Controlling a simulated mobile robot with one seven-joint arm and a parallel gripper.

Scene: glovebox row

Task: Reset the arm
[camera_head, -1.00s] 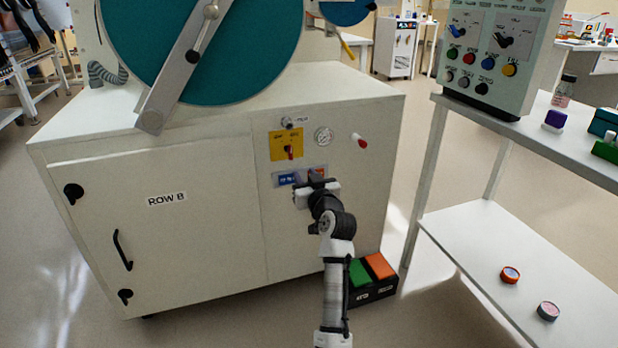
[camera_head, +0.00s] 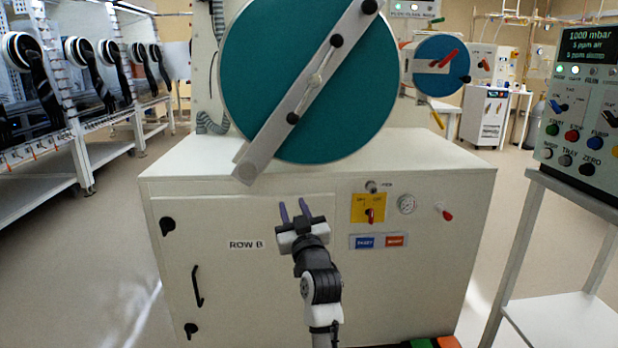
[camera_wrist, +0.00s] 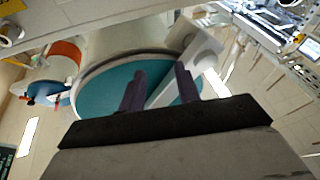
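My gripper (camera_head: 292,212) is in front of the white cabinet labelled ROW B, below the big teal round door. Its two purple fingers point up and stand apart with nothing between them. In the wrist view the fingers (camera_wrist: 160,85) are also apart and empty, with the teal door (camera_wrist: 110,90) and its grey bar beyond them. My arm reaches up from the bottom of the head view. Whether the fingers touch the cabinet front cannot be told, but they look clear of it.
A control box (camera_head: 580,130) stands on a shelf at right. Open floor (camera_head: 100,240) lies at left.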

